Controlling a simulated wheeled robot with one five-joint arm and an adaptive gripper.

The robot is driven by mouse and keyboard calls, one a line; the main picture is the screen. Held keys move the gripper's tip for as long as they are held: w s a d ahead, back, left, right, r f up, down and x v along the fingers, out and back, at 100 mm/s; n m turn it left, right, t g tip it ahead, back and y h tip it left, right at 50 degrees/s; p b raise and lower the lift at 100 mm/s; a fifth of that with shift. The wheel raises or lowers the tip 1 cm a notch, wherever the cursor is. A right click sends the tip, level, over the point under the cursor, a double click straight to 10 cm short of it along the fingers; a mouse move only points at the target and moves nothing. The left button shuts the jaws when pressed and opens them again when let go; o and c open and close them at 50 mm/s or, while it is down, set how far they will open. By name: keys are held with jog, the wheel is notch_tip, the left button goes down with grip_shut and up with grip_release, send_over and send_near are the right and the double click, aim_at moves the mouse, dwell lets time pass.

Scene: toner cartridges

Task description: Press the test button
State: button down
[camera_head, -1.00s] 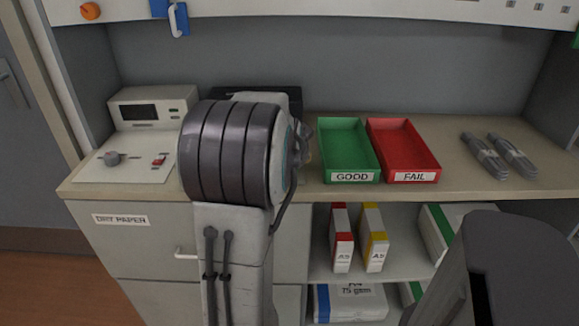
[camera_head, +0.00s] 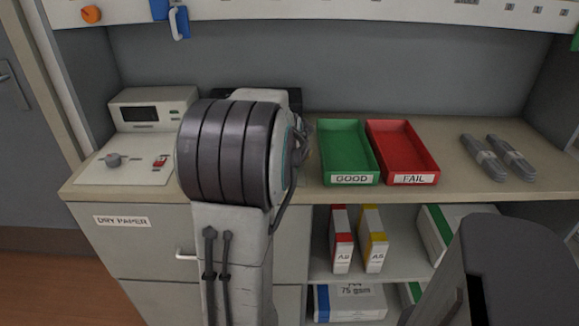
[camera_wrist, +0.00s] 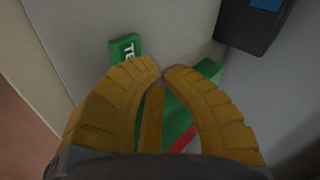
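A green block with white letters beginning "TE" (camera_wrist: 122,46) shows in the wrist view, just beyond and left of my fingertips; the rest of its lettering is hidden. My gripper (camera_wrist: 161,71) has curved yellow fingers whose tips almost meet, with nothing clearly held between them. The fingertips look close to the block, but I cannot tell whether they touch it. A larger green piece (camera_wrist: 209,70) with a red strip lies behind the fingers, mostly covered. In the head view my arm hides the gripper.
A dark box with a blue patch (camera_wrist: 250,22) stands at upper right in the wrist view. A control panel with knob and red switch (camera_head: 160,161) is left on the counter. A green GOOD tray (camera_head: 351,179) and red FAIL tray (camera_head: 412,179) sit right of my arm. Grey bundles (camera_head: 487,160) lie farther right.

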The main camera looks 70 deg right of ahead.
jog(key=shift+r, duration=0.15)
jog(key=shift+r+p, duration=1.75)
jog(key=shift+r, duration=0.6)
